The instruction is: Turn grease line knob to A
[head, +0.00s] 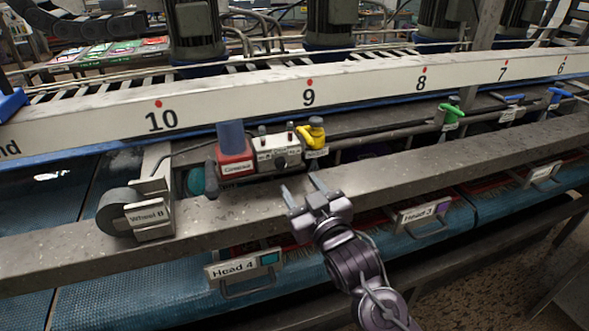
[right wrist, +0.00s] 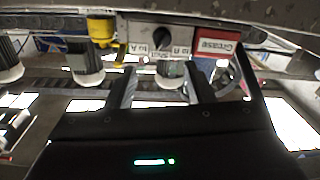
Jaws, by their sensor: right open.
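The grease line box (head: 270,146) is a pale metal box on the machine behind the front rail. A dark round knob (head: 281,163) sits on its front between two small labels. In the right wrist view the picture is upside down, and the knob (right wrist: 163,38) shows at top centre between labels that include "to A". I cannot tell which way it points. The red "Grease" unit (head: 236,165) adjoins the box; it also shows in the right wrist view (right wrist: 215,42). My right gripper (head: 301,186) is open and empty, in front of the box and apart from the knob. My left gripper is out of view.
A yellow valve (head: 313,135) stands just right of the box. The grey front rail (head: 400,178) runs across below it. The Wheel 8 unit (head: 145,214) is at left, and the Head 4 (head: 245,266) and Head 3 (head: 424,215) plates hang below the rail.

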